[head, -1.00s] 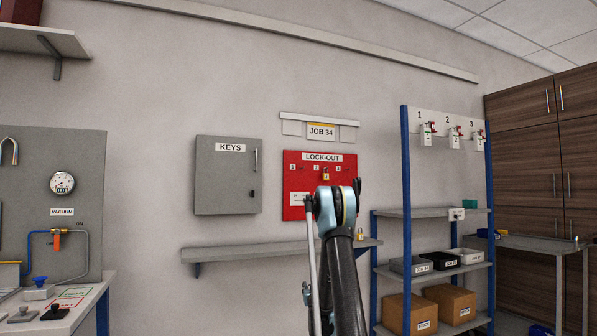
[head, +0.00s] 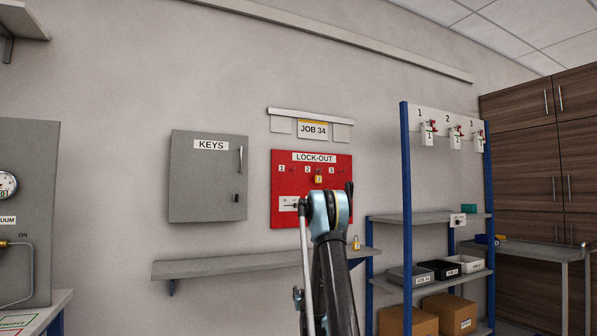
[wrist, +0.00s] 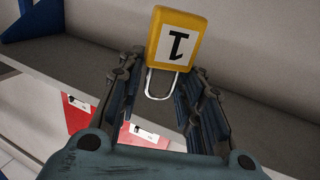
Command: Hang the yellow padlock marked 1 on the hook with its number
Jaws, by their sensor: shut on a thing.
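The yellow padlock (wrist: 178,45) marked 1 shows in the wrist view with its number upside down. Its metal shackle lies between the fingers of my gripper (wrist: 163,85), which is shut on it. A yellow padlock (head: 356,242) also shows in the head view at the shelf's right end, beside my arm; whether it rests on the shelf is unclear. My gripper's fingers are hidden behind my arm there. The red LOCK-OUT board (head: 290,212) has small hooks numbered 1, 2 and 3. Another yellow padlock (head: 318,178) hangs near number 2. My arm covers the board's lower right.
A wall shelf (head: 225,265) runs below the board. The grey KEYS cabinet (head: 208,180) is left of it. A blue-post rack (head: 407,200) with its own numbers 1, 2, 3 and tagged items stands right, with trays and boxes. The wall in between is bare.

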